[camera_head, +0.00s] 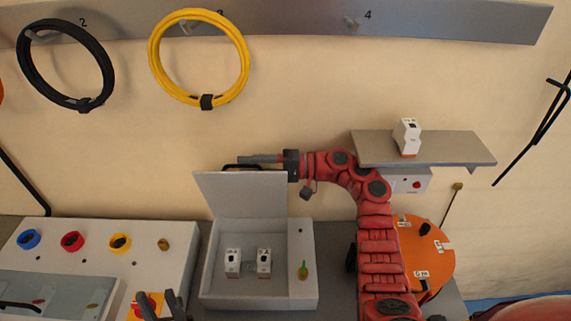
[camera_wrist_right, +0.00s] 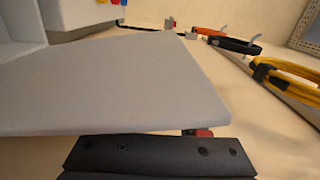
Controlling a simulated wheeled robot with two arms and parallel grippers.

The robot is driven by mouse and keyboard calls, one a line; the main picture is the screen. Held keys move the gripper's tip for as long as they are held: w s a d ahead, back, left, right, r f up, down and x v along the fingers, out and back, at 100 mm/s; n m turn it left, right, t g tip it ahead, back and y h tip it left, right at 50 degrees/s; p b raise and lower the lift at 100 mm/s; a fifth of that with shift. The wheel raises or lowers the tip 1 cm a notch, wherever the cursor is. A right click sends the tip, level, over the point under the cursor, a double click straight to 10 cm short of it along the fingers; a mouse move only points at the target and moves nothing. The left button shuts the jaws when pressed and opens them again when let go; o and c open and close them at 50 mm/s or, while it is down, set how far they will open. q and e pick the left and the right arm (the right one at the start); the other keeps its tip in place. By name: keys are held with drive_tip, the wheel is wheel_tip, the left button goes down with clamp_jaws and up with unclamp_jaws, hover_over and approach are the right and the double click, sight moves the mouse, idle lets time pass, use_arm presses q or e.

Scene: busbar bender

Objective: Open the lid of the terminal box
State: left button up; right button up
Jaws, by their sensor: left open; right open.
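The grey terminal box (camera_head: 211,284) stands on the bench in the middle of the head view. Its lid (camera_head: 246,196) stands raised at the back, leaving the inside open to view. Two white modules (camera_head: 232,262) sit inside. A black handle (camera_head: 243,167) shows at the lid's top edge. My right gripper (camera_head: 244,159) is open at that edge, near the handle; I cannot tell whether it touches. The lid (camera_wrist_right: 120,85) fills much of the right wrist view, beyond a dark finger. My left gripper (camera_head: 162,303) is open and empty at the bottom, left of the box.
A panel with coloured rings (camera_head: 72,241) is on the left. A shelf (camera_head: 450,149) carrying a white module (camera_head: 406,138) and an orange disc (camera_head: 432,252) are on the right. Black (camera_head: 62,66) and yellow (camera_head: 199,58) cable coils hang above on a grey rail (camera_head: 300,20).

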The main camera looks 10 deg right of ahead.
drive_tip(key=s+d+b, duration=0.1)
drive_tip(key=s+d, duration=0.2)
drive_tip(key=d, duration=1.2)
